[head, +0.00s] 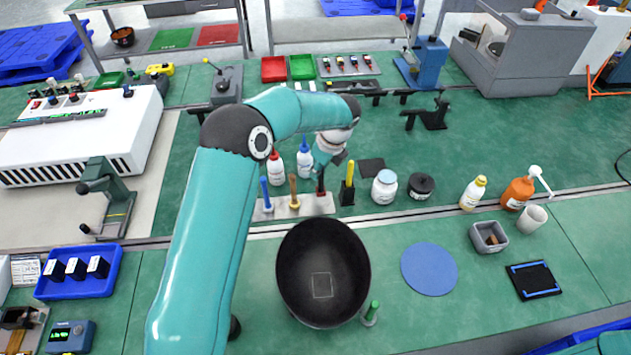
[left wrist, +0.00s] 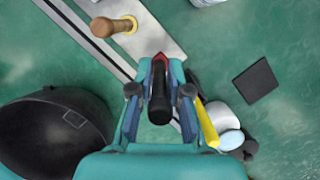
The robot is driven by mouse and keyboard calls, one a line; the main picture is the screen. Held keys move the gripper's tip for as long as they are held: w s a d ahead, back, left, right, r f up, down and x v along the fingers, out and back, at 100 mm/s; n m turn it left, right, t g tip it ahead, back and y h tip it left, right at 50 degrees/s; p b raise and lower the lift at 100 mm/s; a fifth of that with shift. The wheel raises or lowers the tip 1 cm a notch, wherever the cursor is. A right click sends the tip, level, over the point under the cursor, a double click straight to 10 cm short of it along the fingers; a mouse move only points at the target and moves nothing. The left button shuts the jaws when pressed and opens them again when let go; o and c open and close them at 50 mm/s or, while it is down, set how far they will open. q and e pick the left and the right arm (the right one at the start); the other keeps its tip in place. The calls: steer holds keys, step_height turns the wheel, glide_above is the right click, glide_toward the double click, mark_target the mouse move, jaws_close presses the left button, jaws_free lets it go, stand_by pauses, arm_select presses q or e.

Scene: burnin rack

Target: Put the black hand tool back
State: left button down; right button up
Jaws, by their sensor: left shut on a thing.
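The black hand tool (left wrist: 160,106) is between the fingers of my left gripper (left wrist: 160,88), which is shut on its handle. In the head view my left gripper (head: 327,158) is over the right end of a pale holder plate (head: 278,213), and the tool's dark handle (head: 320,184) shows below it. A red part (left wrist: 159,58) shows at the tool's far end, by the plate's end; I cannot tell whether the tool is seated. A blue-handled tool (head: 265,190) and a wooden-handled tool (head: 293,188) stand upright on the plate. My right gripper is out of view.
A yellow-handled tool (head: 349,178) in a black block stands close right of the gripper. White bottles (head: 276,168) are behind the plate. A large black bowl (head: 322,260) is in front. A white jar (head: 384,188) and a blue disc (head: 429,269) lie to the right.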

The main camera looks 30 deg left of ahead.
mark_target(319, 181)
arm_select(q)
step_height(319, 181, down, 5)
steer(key=shift+r+b, duration=0.1)
steer(key=shift+b, duration=1.1)
steer(key=c, duration=1.1)
jaws_free()
